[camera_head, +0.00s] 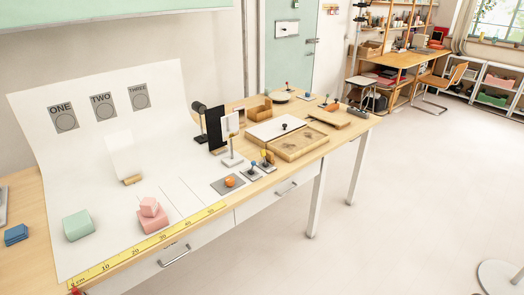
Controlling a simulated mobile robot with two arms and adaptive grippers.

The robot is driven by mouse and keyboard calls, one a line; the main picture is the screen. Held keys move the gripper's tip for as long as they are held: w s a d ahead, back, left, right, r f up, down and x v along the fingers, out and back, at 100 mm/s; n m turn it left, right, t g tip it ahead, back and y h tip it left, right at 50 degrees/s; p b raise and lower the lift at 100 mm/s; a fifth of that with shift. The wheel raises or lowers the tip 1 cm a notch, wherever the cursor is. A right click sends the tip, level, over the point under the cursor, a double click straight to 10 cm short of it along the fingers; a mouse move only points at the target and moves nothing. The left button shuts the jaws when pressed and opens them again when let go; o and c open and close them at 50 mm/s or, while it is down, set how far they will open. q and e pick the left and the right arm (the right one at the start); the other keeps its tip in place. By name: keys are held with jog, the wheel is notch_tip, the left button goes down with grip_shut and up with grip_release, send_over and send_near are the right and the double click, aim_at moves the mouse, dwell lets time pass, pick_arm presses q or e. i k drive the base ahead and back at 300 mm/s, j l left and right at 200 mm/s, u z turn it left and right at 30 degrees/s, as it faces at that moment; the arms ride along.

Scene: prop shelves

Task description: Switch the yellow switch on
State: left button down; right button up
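A small lever switch with a yellow handle (264,154) stands on the wooden table, near its front edge and right of the white backdrop sheet. Its handle looks roughly upright, but it is too small to tell which way it is set. A similar switch with a blue handle (252,167) stands just in front and to the left of it. Neither of my grippers is in view, and nothing of mine touches the switches.
A wooden tray (302,145) lies right of the switches. An orange ball (230,181) on a grey plate and a white stand (232,160) are at the left. Pink blocks (152,221) and a green block (78,227) sit on the sheet. Floor before the table is clear.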

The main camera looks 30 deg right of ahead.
aim_at(263, 152)
jog(key=i+l, duration=0.1)
jog(key=i, duration=0.2)
jog(key=i+l, duration=0.1)
jog(key=i, duration=0.25)
jog(key=i+l, duration=0.15)
jog(key=l, duration=0.15)
jog(key=i+l+u, duration=0.1)
jog(key=l, duration=0.25)
jog(key=i+l, duration=0.35)
jog(key=l, duration=0.3)
jog(key=i+l+u, duration=0.1)
jog(key=l, duration=0.2)
jog(key=i+l, duration=0.1)
jog(key=l, duration=0.3)
jog(key=i+l, duration=0.1)
jog(key=l, duration=0.25)
jog(key=u, duration=0.05)
